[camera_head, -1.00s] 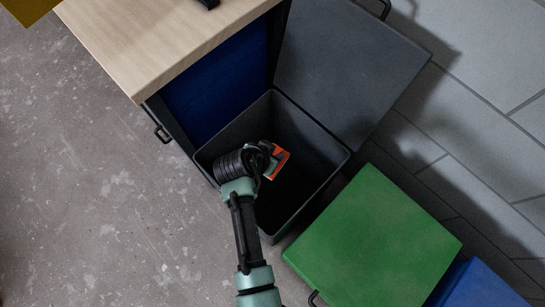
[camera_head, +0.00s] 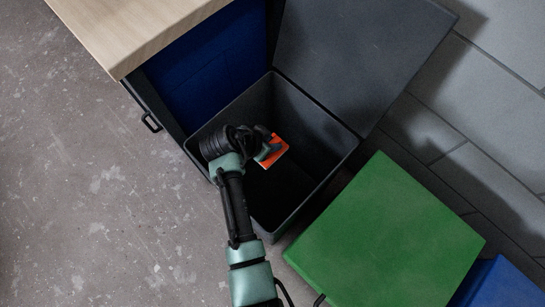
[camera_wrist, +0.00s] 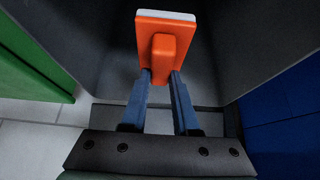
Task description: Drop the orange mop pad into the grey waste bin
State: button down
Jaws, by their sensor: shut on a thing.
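The orange mop pad (camera_head: 277,153) is held at the tips of my gripper (camera_head: 266,146), over the open mouth of the grey waste bin (camera_head: 325,185). In the wrist view the mop pad (camera_wrist: 182,47) shows an orange face with a raised block and a pale edge. My gripper's two blue fingers (camera_wrist: 161,82) are shut on that raised block. The bin's dark lid (camera_head: 365,50) stands open at the back. How far the pad is above the bin floor is hard to tell.
A green-lidded bin (camera_head: 385,235) stands right of the grey bin, with a blue one (camera_head: 500,285) beyond it. A wooden worktop (camera_head: 130,25) over a blue panel (camera_head: 210,70) is at the upper left. Bare floor (camera_head: 90,190) lies to the left.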

jog(key=shift+f, duration=0.15)
jog(key=c, duration=0.6)
grip_release()
jog(key=p+v, duration=0.2)
jog(key=v, duration=1.1)
jog(key=shift+p, duration=0.4)
jog(key=shift+f, duration=0.1)
